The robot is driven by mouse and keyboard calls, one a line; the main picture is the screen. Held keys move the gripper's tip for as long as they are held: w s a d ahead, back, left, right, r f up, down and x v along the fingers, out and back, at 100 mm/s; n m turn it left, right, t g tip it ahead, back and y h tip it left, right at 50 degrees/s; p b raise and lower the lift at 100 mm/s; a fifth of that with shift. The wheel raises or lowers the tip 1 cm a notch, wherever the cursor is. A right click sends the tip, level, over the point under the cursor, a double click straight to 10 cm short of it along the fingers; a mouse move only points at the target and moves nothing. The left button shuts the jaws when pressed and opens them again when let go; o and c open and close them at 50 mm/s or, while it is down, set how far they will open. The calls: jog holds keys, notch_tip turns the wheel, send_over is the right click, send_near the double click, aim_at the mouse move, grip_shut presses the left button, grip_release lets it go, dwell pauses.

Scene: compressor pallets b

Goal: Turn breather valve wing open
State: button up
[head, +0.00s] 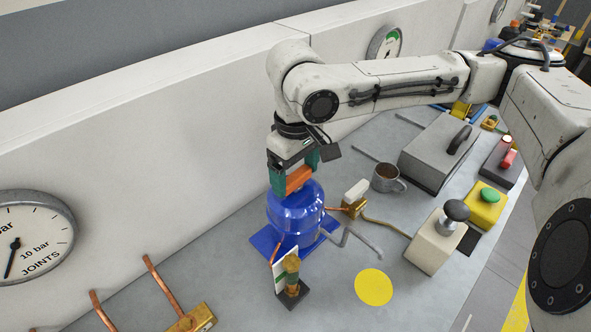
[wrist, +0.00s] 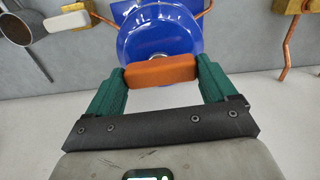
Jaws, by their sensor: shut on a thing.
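An orange wing (head: 299,180), which I take to be the breather valve wing, is at the top of the blue rounded vessel (head: 296,212). My gripper (wrist: 161,76) points down over the vessel, its green fingers shut on the two ends of the wing. In the wrist view the wing (wrist: 162,69) spans the gap between the fingers, in front of the blue vessel (wrist: 155,37). The vessel stands upright on a blue plate (head: 266,241).
A brass fitting with a white-and-green card (head: 284,272) stands close in front of the vessel. A bent grey rod (head: 362,240), a mug (head: 386,178) and a beige block with a dark knob (head: 436,247) lie to the right. A pale wall (head: 150,120) rises behind.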

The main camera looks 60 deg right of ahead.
aim_at(295, 175)
jog(key=n, duration=0.4)
jog(key=shift+n+p, duration=0.3)
jog(key=shift+p, duration=0.1)
jog(key=n, duration=0.9)
jog(key=shift+b, duration=0.35)
jog(key=shift+n+b, duration=0.45)
jog(key=shift+n, duration=1.35)
jog(key=o, duration=0.8)
jog(key=shift+o, duration=0.2)
jog(key=shift+r, duration=0.1)
notch_tip(295, 175, up, 11)
